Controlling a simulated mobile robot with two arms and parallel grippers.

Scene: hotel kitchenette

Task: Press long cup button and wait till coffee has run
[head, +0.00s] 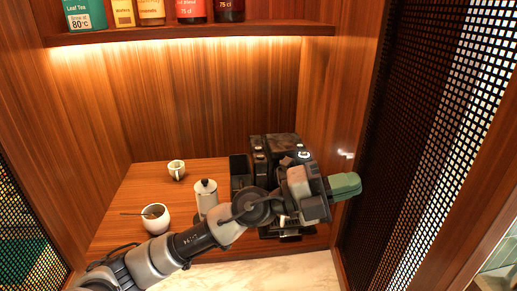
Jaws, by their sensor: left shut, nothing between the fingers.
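The black coffee machine (272,146) stands at the right end of the wooden counter, against the side wall. A small round pale mark (304,155) shows on its top; I cannot tell whether it is the long cup button. My left arm crosses in front of the machine and hides much of its front. My left gripper (356,184), with greenish fingers, is shut and empty, pointing right past the machine's right side. I cannot tell whether it touches the machine. The lower tray part (290,236) shows below my arm; any cup or coffee there is hidden. My right gripper is out of view.
A shelf (200,34) with bottles and boxes runs above. A dark perforated panel (420,130) is at right.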

